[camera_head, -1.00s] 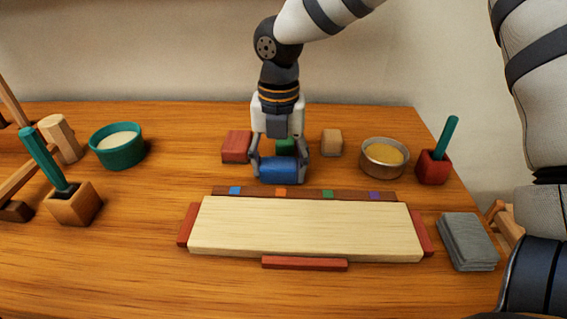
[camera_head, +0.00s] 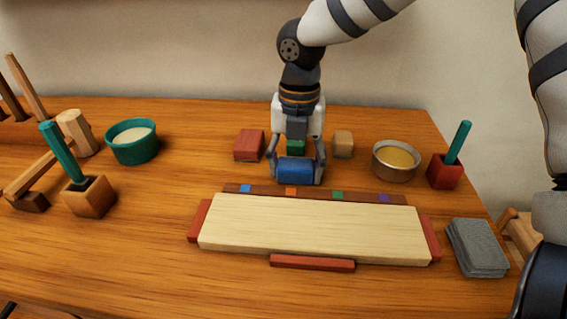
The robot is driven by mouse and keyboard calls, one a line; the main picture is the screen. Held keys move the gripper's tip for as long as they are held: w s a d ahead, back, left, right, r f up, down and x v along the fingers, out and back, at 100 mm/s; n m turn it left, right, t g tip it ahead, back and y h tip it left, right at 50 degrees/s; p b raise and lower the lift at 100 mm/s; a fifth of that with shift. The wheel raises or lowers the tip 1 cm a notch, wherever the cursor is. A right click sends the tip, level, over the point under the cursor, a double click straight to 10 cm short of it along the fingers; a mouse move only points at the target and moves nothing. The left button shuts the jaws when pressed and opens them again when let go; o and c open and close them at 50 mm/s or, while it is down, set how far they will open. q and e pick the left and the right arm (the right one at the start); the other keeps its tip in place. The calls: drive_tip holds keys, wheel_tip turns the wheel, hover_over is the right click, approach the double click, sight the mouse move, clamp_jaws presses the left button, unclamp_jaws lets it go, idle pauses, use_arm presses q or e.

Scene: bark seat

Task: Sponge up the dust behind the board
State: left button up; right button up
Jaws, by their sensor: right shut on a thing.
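The pale wooden board (camera_head: 315,228) lies on the table, with red strips at its left, right and front edges. A brown strip with coloured squares (camera_head: 315,194) runs along its back edge. My right gripper (camera_head: 296,172) points down just behind that strip, shut on a blue block-shaped thing (camera_head: 295,171), which may be the sponge. The blue thing is at or very near the table top; I cannot tell if it touches. I cannot make out dust behind the board; the gripper hides part of that area. My left gripper is not in view.
Behind the board are a red block (camera_head: 249,145), a green block (camera_head: 296,147) partly hidden by the gripper, and a tan block (camera_head: 343,144). A metal bowl (camera_head: 395,161), red holder (camera_head: 445,171) and grey cloth stack (camera_head: 477,248) stand right; a teal bowl (camera_head: 132,142) and wooden holder (camera_head: 88,197) left.

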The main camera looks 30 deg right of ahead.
drive_tip(key=shift+s+d, duration=0.2)
drive_tip(key=shift+s, duration=0.05)
drive_tip(key=shift+w+a+f, duration=0.1)
drive_tip(key=shift+w+a, duration=0.35)
drive_tip(key=shift+w+a+b, duration=0.45)
drive_tip(key=shift+w+a, duration=0.5)
drive_tip(key=shift+a, duration=0.3)
drive_tip(key=shift+w+a, duration=0.2)
drive_tip(key=shift+a, duration=0.15)
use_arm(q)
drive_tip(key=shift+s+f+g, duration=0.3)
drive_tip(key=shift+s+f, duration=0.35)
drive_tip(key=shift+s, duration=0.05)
use_arm(e)
drive_tip(key=shift+r, duration=0.2)
wheel_tip(320, 180, up, 5)
drive_tip(key=shift+f+p, duration=0.2)
drive_tip(key=shift+p, duration=0.3)
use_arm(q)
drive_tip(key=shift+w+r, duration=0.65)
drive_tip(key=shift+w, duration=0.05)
use_arm(e)
drive_tip(key=shift+r, duration=0.7)
